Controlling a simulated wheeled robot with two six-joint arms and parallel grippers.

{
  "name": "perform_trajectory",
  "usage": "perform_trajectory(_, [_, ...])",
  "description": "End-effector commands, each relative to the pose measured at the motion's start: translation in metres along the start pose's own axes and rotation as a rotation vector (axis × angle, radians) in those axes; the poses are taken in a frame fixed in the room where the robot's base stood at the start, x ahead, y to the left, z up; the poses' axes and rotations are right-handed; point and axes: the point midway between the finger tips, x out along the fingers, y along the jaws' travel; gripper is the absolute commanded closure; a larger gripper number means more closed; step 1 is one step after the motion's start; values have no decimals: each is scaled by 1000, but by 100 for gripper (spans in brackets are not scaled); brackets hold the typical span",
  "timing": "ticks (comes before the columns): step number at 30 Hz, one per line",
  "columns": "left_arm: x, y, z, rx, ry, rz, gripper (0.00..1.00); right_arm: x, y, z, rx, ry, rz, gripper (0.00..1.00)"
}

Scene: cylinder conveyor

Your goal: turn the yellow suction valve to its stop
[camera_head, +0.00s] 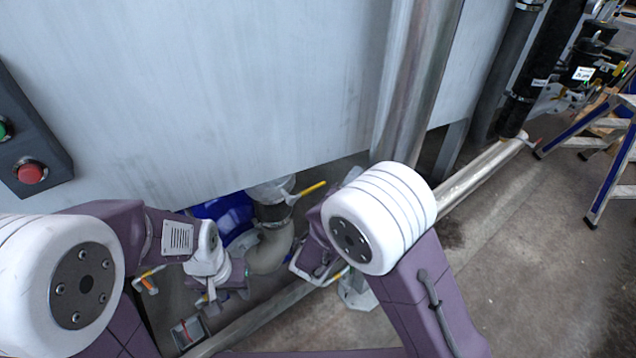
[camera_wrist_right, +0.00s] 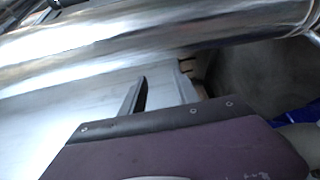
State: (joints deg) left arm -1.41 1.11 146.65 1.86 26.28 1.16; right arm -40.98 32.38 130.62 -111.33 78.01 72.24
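The yellow valve handle (camera_head: 309,190) sticks up and to the right from the dark valve on the pipe under the grey tank, in the head view. My left gripper (camera_head: 212,298) is low and left of the valve, by the blue part; its fingers are too small to tell open from shut. My right arm reaches in beside the valve, and its gripper in the head view is mostly hidden behind the white joint. In the right wrist view my right gripper (camera_wrist_right: 163,90) shows two fingers apart with nothing visible between them. The yellow handle is not visible there.
The grey tank wall (camera_head: 190,80) fills the upper left. A shiny pipe (camera_head: 480,172) runs along the floor. A control box with a red button (camera_head: 30,172) is at left. A blue stepladder (camera_head: 610,160) stands far right.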

Motion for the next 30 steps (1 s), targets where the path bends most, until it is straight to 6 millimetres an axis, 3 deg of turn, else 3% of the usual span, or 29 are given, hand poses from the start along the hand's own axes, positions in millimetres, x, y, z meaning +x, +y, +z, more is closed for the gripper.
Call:
perform_trajectory(1, [8,0,1,0,0,0,63,-21,-25,-38,-52,110,-3,63])
perform_trajectory(3, [12,0,2,0,0,0,63,-48,-49,-67,-104,200,-14,63])
perform_trajectory(6, [14,0,2,0,-1,0,63,-70,-63,-85,-138,265,-18,63])
perform_trajectory(10, [13,0,2,0,0,0,63,-76,-62,-90,-139,280,-18,63])
perform_trajectory(14, [15,0,2,0,0,0,63,-65,-63,-91,-138,274,-20,63])
perform_trajectory(24, [25,0,3,0,0,0,63,0,-66,-108,-136,273,-20,63])
perform_trajectory(30, [26,0,3,0,0,0,63,13,-65,-113,-139,275,-20,63])
